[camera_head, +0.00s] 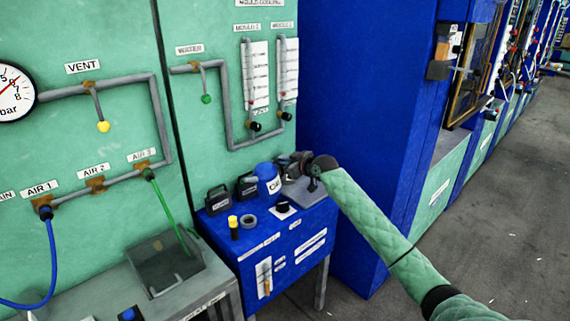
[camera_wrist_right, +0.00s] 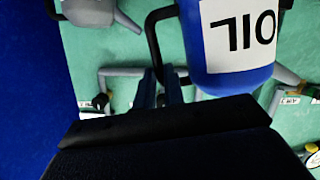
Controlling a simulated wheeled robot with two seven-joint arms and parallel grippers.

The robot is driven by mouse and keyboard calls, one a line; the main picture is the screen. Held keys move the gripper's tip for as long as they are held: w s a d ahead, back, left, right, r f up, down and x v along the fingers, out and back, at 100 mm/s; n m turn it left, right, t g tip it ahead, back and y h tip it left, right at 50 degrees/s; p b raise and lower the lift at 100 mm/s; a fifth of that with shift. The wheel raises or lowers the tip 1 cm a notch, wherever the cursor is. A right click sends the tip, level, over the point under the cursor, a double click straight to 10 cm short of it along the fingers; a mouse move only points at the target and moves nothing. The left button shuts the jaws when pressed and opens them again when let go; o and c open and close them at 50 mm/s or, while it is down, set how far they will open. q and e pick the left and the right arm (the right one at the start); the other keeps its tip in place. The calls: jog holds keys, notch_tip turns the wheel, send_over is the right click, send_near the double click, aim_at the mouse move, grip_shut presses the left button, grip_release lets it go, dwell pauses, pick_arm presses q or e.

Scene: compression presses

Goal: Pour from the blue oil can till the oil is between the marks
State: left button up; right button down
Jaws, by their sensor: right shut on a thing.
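The blue oil can (camera_head: 268,180), with a white OIL label, is at the top of the blue cabinet (camera_head: 273,240); I cannot tell whether it rests there. My right gripper (camera_head: 294,166) is beside it. In the right wrist view the can (camera_wrist_right: 228,80) looks upside down, and my right gripper (camera_wrist_right: 160,86) is shut on its black handle (camera_wrist_right: 151,35). A sight glass (camera_head: 264,275) on the cabinet front shows orange oil low down; its marks are too small to read. A black round fitting (camera_head: 283,207) is on the cabinet top. My left gripper is out of view.
Two dark cans (camera_head: 217,200) (camera_head: 246,187) stand left of the oil can. A yellow-topped black item (camera_head: 233,226) and a dark ring (camera_head: 249,220) are near the front edge. A tall blue machine wall (camera_head: 345,130) is close on the right. Green hose (camera_head: 165,208) hangs left.

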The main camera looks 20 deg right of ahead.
aim_at(274, 162)
jog(key=shift+r, duration=0.15)
jog(key=a+n, duration=0.1)
jog(key=s+a+n+t+h, duration=0.1)
jog(key=n, duration=0.1)
jog(key=a+n+b, duration=0.1)
jog(key=n, duration=0.1)
jog(key=shift+s+r+t+h, duration=0.25)
jog(key=shift+r+t+h, duration=0.05)
jog(key=shift+r, duration=0.1)
jog(key=shift+s+a+n, duration=0.15)
jog(key=shift+a+n, duration=0.1)
jog(key=shift+n, duration=0.15)
jog(key=shift+a+t+h, duration=0.1)
jog(key=shift+t+h, duration=0.2)
jog(key=shift+s+a+r, duration=0.1)
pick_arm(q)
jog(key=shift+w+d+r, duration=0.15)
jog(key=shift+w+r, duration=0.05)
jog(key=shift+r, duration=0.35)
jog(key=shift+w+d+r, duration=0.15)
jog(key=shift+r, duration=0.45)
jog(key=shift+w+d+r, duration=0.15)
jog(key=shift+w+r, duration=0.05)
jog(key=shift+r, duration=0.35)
